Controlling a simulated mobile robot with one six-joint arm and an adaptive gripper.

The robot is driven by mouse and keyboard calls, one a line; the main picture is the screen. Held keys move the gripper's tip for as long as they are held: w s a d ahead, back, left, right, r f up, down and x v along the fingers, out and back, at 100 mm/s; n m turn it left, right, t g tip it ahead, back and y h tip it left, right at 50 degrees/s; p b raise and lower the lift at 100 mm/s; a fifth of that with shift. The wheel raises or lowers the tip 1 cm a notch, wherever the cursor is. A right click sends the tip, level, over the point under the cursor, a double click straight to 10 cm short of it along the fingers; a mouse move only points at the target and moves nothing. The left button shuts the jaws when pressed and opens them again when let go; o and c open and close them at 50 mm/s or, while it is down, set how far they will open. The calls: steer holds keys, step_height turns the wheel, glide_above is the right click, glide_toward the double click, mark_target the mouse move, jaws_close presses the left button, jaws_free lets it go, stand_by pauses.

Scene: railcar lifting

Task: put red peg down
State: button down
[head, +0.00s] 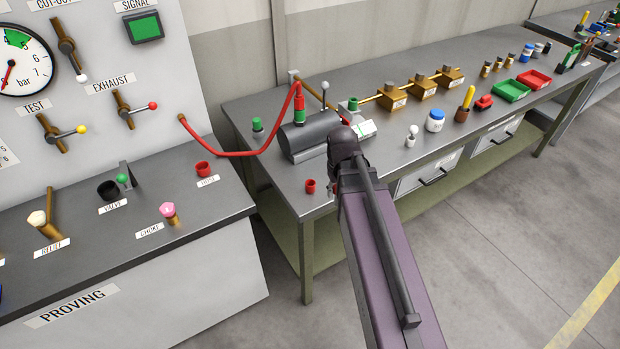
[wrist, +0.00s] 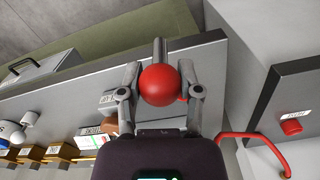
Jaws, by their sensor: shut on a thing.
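The red peg shows in the wrist view as a round red ball (wrist: 171,86) with a grey shaft beyond it. My gripper (wrist: 158,70) is shut on it, one finger on each side. The peg is over the grey bench near its front edge; whether its tip touches anything is hidden. In the head view my wrist hides the gripper and most of the peg. A small red cup (head: 310,187) stands on the bench just left of my wrist; in the wrist view a bit of red shows behind the ball.
A grey cylinder unit (head: 310,137) with a red hose (head: 240,154) stands left of my wrist. A white-labelled box, brass blocks (head: 423,87), a blue-white jar (head: 435,121) and red and green trays (head: 511,91) line the bench. The proving desk (head: 160,225) is at left.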

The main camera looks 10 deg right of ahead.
steer(key=w+a, duration=0.1)
steer(key=w, duration=0.2)
steer(key=w+a, duration=0.2)
steer(key=w, duration=0.2)
steer(key=w+a+f+b, duration=0.1)
steer(key=w, duration=0.3)
steer(key=shift+a, duration=0.3)
steer(key=shift+w+a+f+b, duration=0.15)
steer(key=shift+w+f+b, duration=0.15)
steer(key=shift+f+b, duration=0.25)
steer(key=shift+w+a+f+b, duration=0.1)
steer(key=shift+w+f+b, duration=0.15)
steer(key=shift+f+b, duration=1.05)
steer(key=shift+f, duration=0.05)
steer(key=shift+f, duration=0.2)
steer(key=shift+c, duration=1.3)
jaws_free()
steer(key=shift+r, duration=0.1)
steer(key=shift+r, duration=0.1)
